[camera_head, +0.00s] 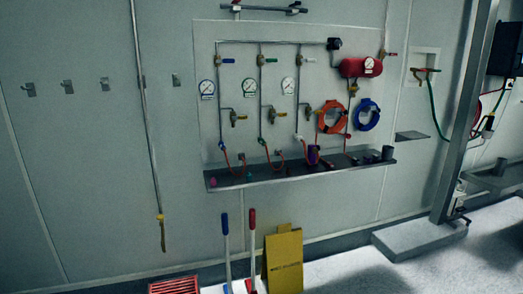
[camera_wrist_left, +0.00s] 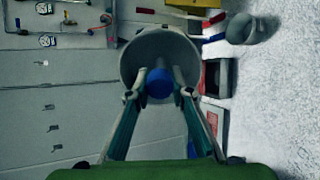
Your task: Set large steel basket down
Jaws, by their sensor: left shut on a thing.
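My left gripper (camera_wrist_left: 160,78) shows in the left wrist view, its two fingers closed on a blue round part (camera_wrist_left: 160,86). Just beyond the fingertips is a round, grey, open-looking vessel, which I take to be the large steel basket (camera_wrist_left: 135,52). The blue part appears to be its handle, but the join is hidden. The basket is held in front of the pale wall panels. What lies directly under it cannot be told. Neither the basket nor either gripper shows in the head view.
A grey wall shelf (camera_head: 290,175) below gauges and hoses holds small items. A yellow floor sign (camera_head: 283,262), blue-handled (camera_head: 225,225) and red-handled (camera_head: 252,222) tools and a red grate (camera_head: 174,287) stand near the wall.

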